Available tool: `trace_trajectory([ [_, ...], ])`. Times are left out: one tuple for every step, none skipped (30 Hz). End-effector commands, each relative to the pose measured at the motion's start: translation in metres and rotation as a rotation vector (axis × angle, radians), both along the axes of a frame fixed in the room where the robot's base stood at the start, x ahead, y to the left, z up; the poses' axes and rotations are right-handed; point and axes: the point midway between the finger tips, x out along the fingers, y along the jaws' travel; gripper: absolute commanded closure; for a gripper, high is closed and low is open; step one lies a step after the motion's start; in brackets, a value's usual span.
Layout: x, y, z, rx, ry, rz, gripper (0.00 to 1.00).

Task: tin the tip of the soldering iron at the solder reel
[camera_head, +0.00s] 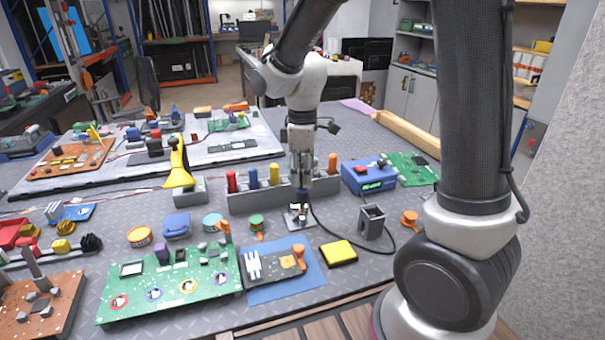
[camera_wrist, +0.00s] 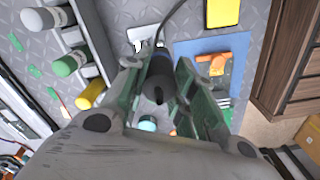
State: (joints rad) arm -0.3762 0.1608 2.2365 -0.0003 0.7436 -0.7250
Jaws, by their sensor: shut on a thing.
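My gripper (camera_head: 301,165) points down over the middle of the bench, shut on the dark handle of the soldering iron (camera_head: 302,195). In the wrist view the iron (camera_wrist: 159,72) is between the fingers, its cable running up past them. Its tip is too small to make out. A small metal and white item (camera_head: 297,216) lies just below the iron; contact is unclear. Left of it are a green-topped round piece (camera_head: 257,222), a teal one (camera_head: 212,221) and an orange-rimmed one (camera_head: 140,236). I cannot tell which is the solder reel.
A grey holder (camera_head: 371,219) and the blue soldering station (camera_head: 368,178) stand to the right. A grey rack with coloured bottles (camera_head: 239,198) stands close behind. A green circuit board (camera_head: 172,287), a blue mat (camera_head: 313,271) and a yellow sponge (camera_head: 338,252) lie in front.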

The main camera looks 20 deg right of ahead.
Motion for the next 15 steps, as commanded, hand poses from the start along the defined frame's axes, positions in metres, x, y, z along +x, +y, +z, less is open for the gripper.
trace_trajectory([
  [0.0000, 0.0000, -0.0001, 0.000, 0.000, 0.000, 0.95],
  [0.0000, 0.0000, -0.0003, 0.000, 0.000, 0.000, 0.95],
  [0.0000, 0.0000, -0.0006, 0.000, 0.000, 0.000, 0.95],
  [0.0000, 0.0000, -0.0009, 0.000, 0.000, 0.000, 0.95],
  [0.0000, 0.0000, -0.0012, 0.000, 0.000, 0.000, 0.95],
  [0.0000, -0.0001, -0.0016, 0.000, 0.000, 0.000, 0.95],
  [0.0000, -0.0001, -0.0020, 0.000, 0.000, 0.000, 0.95],
  [0.0000, -0.0001, -0.0024, 0.000, 0.000, 0.000, 0.95],
  [0.0000, -0.0001, -0.0028, 0.000, 0.000, 0.000, 0.95],
  [0.0000, -0.0001, -0.0032, 0.000, 0.000, 0.000, 0.95],
  [0.0000, 0.0000, -0.0036, 0.000, 0.000, 0.000, 0.95],
  [0.0000, 0.0000, -0.0040, 0.000, 0.000, 0.000, 0.95],
  [0.0000, 0.0000, -0.0044, 0.000, 0.000, 0.000, 0.95],
  [0.0000, 0.0000, -0.0048, 0.000, 0.000, 0.000, 0.95],
  [0.0000, 0.0000, -0.0053, 0.000, 0.000, 0.000, 0.95],
])
